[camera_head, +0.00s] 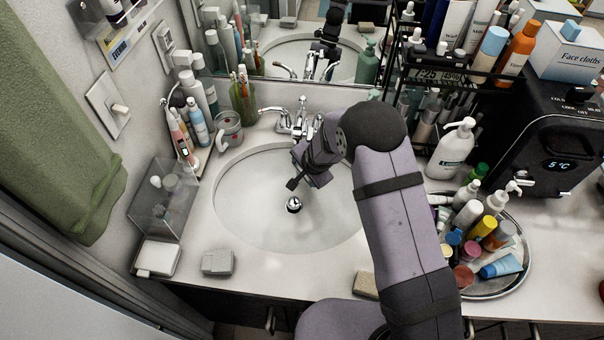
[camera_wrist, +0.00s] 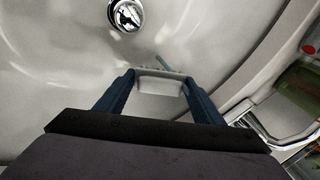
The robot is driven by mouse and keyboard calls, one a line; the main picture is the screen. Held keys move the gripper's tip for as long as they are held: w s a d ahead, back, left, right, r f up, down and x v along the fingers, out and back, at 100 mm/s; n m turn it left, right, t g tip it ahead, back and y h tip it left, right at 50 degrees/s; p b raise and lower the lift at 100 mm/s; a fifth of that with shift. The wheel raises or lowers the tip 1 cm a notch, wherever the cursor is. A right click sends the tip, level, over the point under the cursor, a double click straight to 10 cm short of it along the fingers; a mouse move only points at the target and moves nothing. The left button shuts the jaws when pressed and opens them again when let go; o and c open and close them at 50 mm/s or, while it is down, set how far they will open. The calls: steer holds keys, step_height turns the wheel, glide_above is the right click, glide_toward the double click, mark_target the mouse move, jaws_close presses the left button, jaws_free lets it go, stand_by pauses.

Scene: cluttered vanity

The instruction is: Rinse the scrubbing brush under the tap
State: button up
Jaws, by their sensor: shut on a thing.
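The brush (camera_wrist: 160,86) shows in the wrist view as a pale block with a ragged upper edge. My gripper (camera_wrist: 158,88) is shut on it, one dark blue finger on each side. A thin grey-green strip sticks out beyond it; I cannot tell what it is. In the head view my gripper (camera_head: 295,184) is over the white sink basin (camera_head: 250,205), and I cannot make out the brush there. The chrome tap (camera_head: 297,118) stands at the basin's back rim, behind my gripper. Chrome also shows at the right in the wrist view (camera_wrist: 292,138). I see no clear water stream.
The drain plug (camera_head: 293,204) is in the basin. A grey mug (camera_head: 229,131) and bottles stand back left. A clear box (camera_head: 165,199) and grey block (camera_head: 217,262) are on the left. A crowded round tray (camera_head: 521,279) and soap bottle (camera_head: 453,150) stand right.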

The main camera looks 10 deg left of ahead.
steer(key=shift+d+f, duration=0.1)
steer(key=shift+d, duration=0.3)
steer(key=shift+s+d+f+b, duration=0.1)
steer(key=shift+s+b, duration=0.15)
steer(key=shift+b, duration=0.6)
steer(key=shift+s+d+b, duration=0.35)
steer(key=shift+b, duration=0.3)
steer(key=shift+s+b, duration=0.7)
steer(key=shift+b, duration=0.2)
steer(key=shift+s+d+b, duration=0.3)
steer(key=shift+s+b, duration=0.4)
steer(key=shift+s, duration=0.05)
steer(key=shift+s+d+b, duration=0.35)
steer(key=shift+s+b, duration=0.35)
steer(key=shift+b, duration=0.05)
steer(key=shift+s+d+b, duration=0.3)
steer(key=shift+s+b, duration=0.4)
steer(key=shift+s, duration=0.05)
steer(key=shift+s+r, duration=0.1)
steer(key=shift+r, duration=0.1)
steer(key=shift+d, duration=0.1)
steer(key=s+d+r+p, duration=0.1)
steer(key=s+r, duration=0.3)
steer(key=shift+s+d, duration=0.35)
steer(key=shift+d, duration=0.05)
steer(key=shift+w+f, duration=0.1)
